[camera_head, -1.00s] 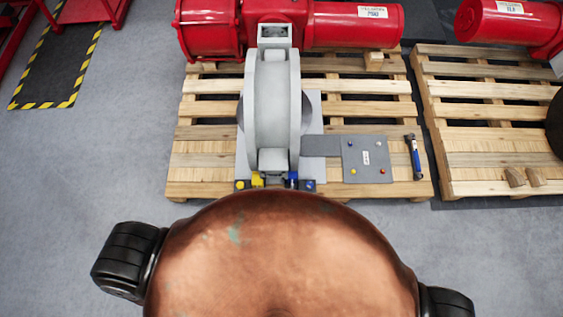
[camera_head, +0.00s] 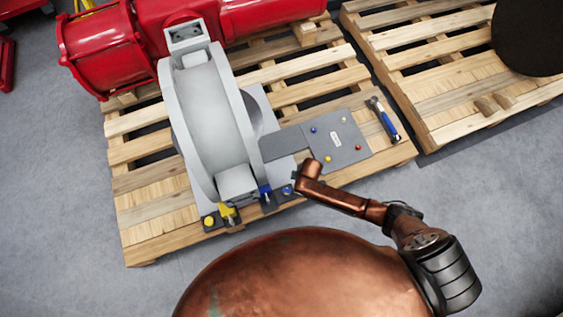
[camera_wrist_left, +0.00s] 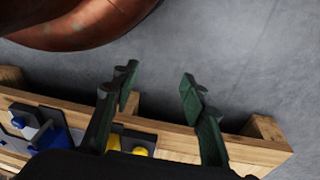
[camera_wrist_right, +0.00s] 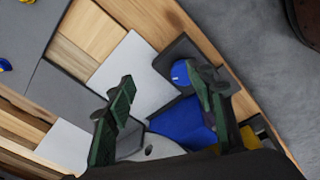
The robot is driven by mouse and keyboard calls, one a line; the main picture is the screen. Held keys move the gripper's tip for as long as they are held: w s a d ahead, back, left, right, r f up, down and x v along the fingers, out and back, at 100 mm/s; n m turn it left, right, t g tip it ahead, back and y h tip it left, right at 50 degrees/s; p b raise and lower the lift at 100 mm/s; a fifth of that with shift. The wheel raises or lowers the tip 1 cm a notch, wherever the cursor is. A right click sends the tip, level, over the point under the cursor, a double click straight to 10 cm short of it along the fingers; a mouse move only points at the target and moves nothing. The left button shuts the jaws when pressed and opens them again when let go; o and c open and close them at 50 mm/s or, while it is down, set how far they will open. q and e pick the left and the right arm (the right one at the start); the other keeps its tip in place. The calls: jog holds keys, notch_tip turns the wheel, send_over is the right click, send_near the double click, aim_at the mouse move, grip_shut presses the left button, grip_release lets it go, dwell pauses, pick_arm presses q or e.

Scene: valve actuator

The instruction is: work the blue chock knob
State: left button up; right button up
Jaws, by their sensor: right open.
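The blue chock knob (camera_head: 287,190) is a small round blue knob on a dark base, to the right of the blue chock (camera_head: 265,195) at the front foot of the grey valve body (camera_head: 215,115). In the right wrist view the blue knob (camera_wrist_right: 180,73) shows just beside the right-hand finger, with the blue chock (camera_wrist_right: 185,124) below it. My right gripper (camera_wrist_right: 160,78) is open around empty space, over the chock area; I cannot tell whether it touches the knob. My left gripper (camera_wrist_left: 158,78) is open and empty, near the pallet edge. It is not seen in the head view.
A yellow knob (camera_head: 209,221) and yellow chock (camera_head: 228,212) sit left of the blue ones. A grey plate (camera_head: 338,140) with coloured knobs and a blue-handled tool (camera_head: 384,119) lie to the right on the pallet (camera_head: 150,228). Red actuators (camera_head: 108,50) stand behind.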

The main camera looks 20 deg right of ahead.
aim_at(287, 191)
jog(key=a+n+b, duration=0.1)
jog(key=a+n+g+b, duration=0.1)
jog(key=a+n+b, duration=0.1)
jog(key=a+r+n+b, duration=0.1)
jog(key=a+n+b, duration=0.1)
jog(key=shift+s+h, duration=0.1)
jog(key=shift+h, duration=0.3)
jog(key=shift+r+b, duration=0.2)
jog(key=shift+b, duration=0.15)
pick_arm(q)
jog(key=w+d+r, duration=0.1)
jog(key=w+r, duration=0.2)
jog(key=r, duration=0.4)
pick_arm(e)
jog(key=shift+s+n, duration=0.15)
jog(key=shift+n, duration=0.15)
notch_tip(287, 191, down, 6)
jog(key=b, duration=0.3)
jog(key=shift+r+b, duration=0.1)
jog(key=shift+b, duration=0.3)
pick_arm(q)
jog(key=w+d+f+t+h+b, duration=0.1)
jog(key=w+d+f+t, duration=0.3)
jog(key=w+f, duration=0.2)
jog(key=shift+f+n+h, duration=0.3)
jog(key=shift+f+h, duration=0.1)
jog(key=shift+f, duration=0.2)
pick_arm(e)
jog(key=shift+f, duration=0.75)
jog(key=shift+c, duration=0.3)
